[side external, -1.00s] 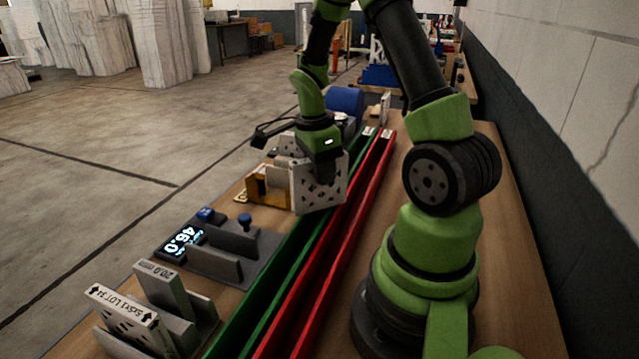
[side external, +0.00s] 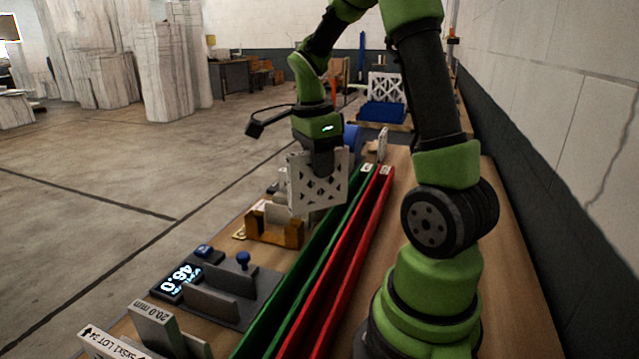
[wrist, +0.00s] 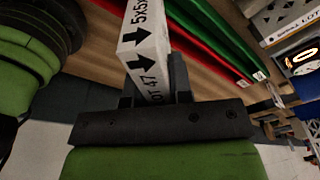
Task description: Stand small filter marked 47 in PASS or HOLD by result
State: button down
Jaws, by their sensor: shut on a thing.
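My gripper (side external: 322,152) is shut on the small white filter (side external: 318,185) with a cut-out lattice face, held upright in the air. In the wrist view the filter (wrist: 147,45) sits between the fingers (wrist: 154,88), and its edge reads "5x5x", arrows and "LOT 47". The held filter is above the orange fixture (side external: 290,235) and beside the long green rack (side external: 318,238). A red rack (side external: 338,253) runs parallel on the right. Both have small labels at their far ends, too small to read.
A grey gauge with a blue knob (side external: 242,258) and a display reading 46.0 (side external: 180,280) stands nearer the camera. A block marked 20.0 mm (side external: 157,322) and another filter (side external: 105,345) are at lower left. A pale upright piece (side external: 383,143) stands beyond the racks.

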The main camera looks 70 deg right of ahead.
aim_at(319, 207)
jog(key=shift+f+n, duration=0.35)
jog(key=shift+n, duration=0.35)
notch_tip(319, 207, down, 6)
jog(key=n+t, duration=0.1)
jog(key=n, duration=0.6)
jog(key=shift+r, duration=0.1)
notch_tip(319, 207, down, 7)
jog(key=shift+r, duration=0.15)
jog(key=shift+f, duration=0.55)
jog(key=c, duration=0.9)
grip_release()
jog(key=shift+w, duration=0.1)
jog(key=shift+c, duration=0.2)
jog(key=shift+r, duration=0.1)
